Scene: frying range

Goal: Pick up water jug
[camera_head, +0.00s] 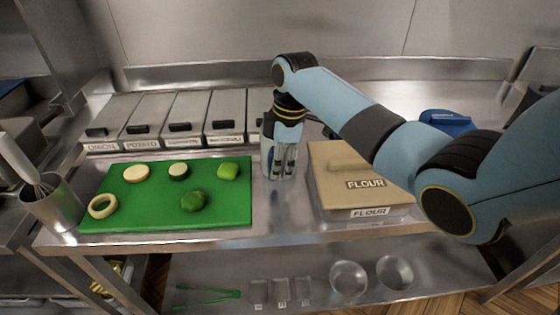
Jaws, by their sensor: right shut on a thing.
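The water jug (267,165) is a clear, greyish upright vessel on the steel counter, between the green cutting board and the flour bin. My right arm comes in from the right, and my right gripper (284,172) points down at the jug, shut on it. The gripper and wrist cover much of the jug, so its handle and the exact contact are hard to make out. The jug appears to be at counter level; whether its base touches the counter is unclear. My left gripper is not in view.
A green cutting board (140,212) with several cut vegetables lies left of the jug. A flour bin (330,190) stands close on its right. Lidded bins (180,112) line the back left. A metal container with a whisk (52,205) stands at far left.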

